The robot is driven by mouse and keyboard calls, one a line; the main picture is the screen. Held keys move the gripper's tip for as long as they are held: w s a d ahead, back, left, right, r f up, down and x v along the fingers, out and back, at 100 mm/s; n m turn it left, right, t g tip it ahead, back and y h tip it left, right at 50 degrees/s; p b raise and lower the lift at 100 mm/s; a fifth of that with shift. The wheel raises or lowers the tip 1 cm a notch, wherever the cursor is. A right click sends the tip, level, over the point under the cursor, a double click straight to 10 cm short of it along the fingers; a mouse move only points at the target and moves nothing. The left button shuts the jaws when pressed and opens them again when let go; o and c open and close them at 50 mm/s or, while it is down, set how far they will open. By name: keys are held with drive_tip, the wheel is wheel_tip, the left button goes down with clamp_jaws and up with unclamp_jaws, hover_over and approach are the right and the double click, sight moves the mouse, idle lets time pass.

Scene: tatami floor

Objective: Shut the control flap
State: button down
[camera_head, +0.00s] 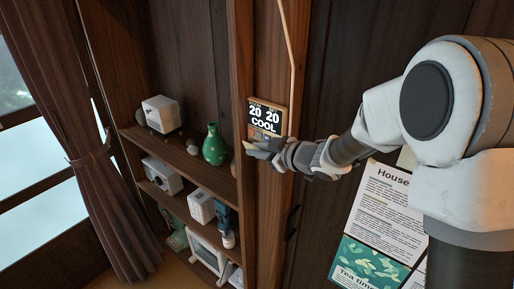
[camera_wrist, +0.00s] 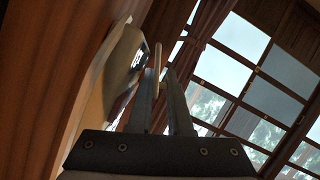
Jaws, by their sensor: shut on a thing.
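The control panel (camera_head: 267,117) is on a wooden post, and its lit display reads "20 20" and "COOL". Small buttons show below the display. My gripper (camera_head: 251,149) is at the panel's lower left edge, reaching in from the right. In the wrist view my gripper (camera_wrist: 159,92) has its two fingers on either side of a thin pale plate, the control flap (camera_wrist: 157,66), and is shut on it. The flap stands out from the panel (camera_wrist: 123,62), so it is open. In the head view my fingers hide most of the flap.
Left of the post are shelves with a green vase (camera_head: 215,146), a white appliance (camera_head: 162,115) and other items. A cable (camera_head: 291,60) runs down to the panel. Printed sheets (camera_head: 384,212) hang at the lower right. A curtain (camera_head: 85,130) and windows are at the left.

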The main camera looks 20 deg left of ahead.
drive_tip(key=shift+s+f, duration=0.15)
drive_tip(key=shift+f, duration=0.1)
drive_tip(key=c, duration=1)
unclamp_jaws()
drive_tip(key=shift+a, duration=0.1)
drive_tip(key=shift+o, duration=0.5)
drive_tip(key=shift+r, duration=0.35)
